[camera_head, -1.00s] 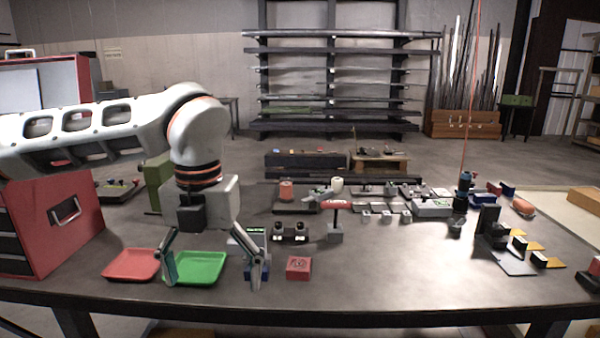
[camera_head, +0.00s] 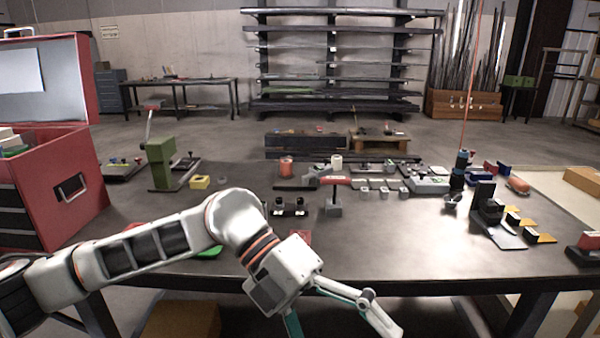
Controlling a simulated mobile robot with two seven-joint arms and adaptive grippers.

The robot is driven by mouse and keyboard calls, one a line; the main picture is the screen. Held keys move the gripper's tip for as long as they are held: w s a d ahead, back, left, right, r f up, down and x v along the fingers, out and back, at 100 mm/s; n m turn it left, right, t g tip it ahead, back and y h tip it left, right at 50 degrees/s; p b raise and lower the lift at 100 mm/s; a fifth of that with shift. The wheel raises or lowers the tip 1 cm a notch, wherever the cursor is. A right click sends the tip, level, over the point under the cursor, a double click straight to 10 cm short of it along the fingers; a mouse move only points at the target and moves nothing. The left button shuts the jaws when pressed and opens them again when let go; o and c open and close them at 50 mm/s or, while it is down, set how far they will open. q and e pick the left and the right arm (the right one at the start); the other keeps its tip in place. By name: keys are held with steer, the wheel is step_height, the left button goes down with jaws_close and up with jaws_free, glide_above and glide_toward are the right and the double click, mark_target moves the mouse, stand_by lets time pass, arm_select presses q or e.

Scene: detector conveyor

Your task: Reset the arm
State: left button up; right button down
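My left arm comes in from the lower left, and its gripper (camera_head: 345,325) hangs low in front of the table's front edge. Its two fingers are spread wide apart, with nothing seen between them. One fingertip is near or past the bottom of the picture. The green tray (camera_head: 209,252) and the red tray (camera_head: 133,227) are mostly hidden behind the arm. The red block (camera_head: 300,236) is partly hidden behind the gripper's wrist. My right gripper is not in view.
A red toolbox (camera_head: 85,205) stands at the table's left end. A green press (camera_head: 160,165), a yellow block (camera_head: 200,182) and several small parts stand further back. The dark table (camera_head: 400,240) is bare at centre right. Black devices (camera_head: 488,212) stand at the right.

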arm_select(q)
steer(key=w+d+r+n+h, duration=0.1)
steer(key=d+r+n+h, duration=0.35)
steer(key=r+h, duration=0.4)
steer(key=w+a+f+n+t+h, duration=0.25)
steer(key=w+n+t, duration=0.25)
steer(key=n+t, duration=0.25)
steer(key=w+a+f+n+t+h, duration=0.2)
steer(key=w+a+f+n+t, duration=0.1)
steer(key=w+n+t, duration=0.4)
steer(key=w+a+f+n+t+y, duration=0.2)
steer(key=a+f+n+t+y, duration=0.35)
steer(key=f, duration=0.25)
steer(key=w+a+f+n+t+y, duration=0.1)
steer(key=a+f+n+t+y, duration=0.4)
steer(key=f, duration=0.4)
steer(key=s+a+f+n+g+y, duration=0.2)
steer(key=s+a+f, duration=0.3)
steer(key=f, duration=0.4)
steer(key=s+a+f+n+g+y, duration=0.2)
steer(key=s+a+f+n+y, duration=0.1)
steer(key=f, duration=0.6)
steer(key=s+a+f+n+g+y, duration=0.2)
steer(key=s+a+f+g+y, duration=0.1)
steer(key=s+a+f, duration=0.4)
steer(key=shift+s+a+f+y, duration=0.3)
steer(key=shift+s+f+y, duration=0.25)
steer(key=shift+f, duration=0.35)
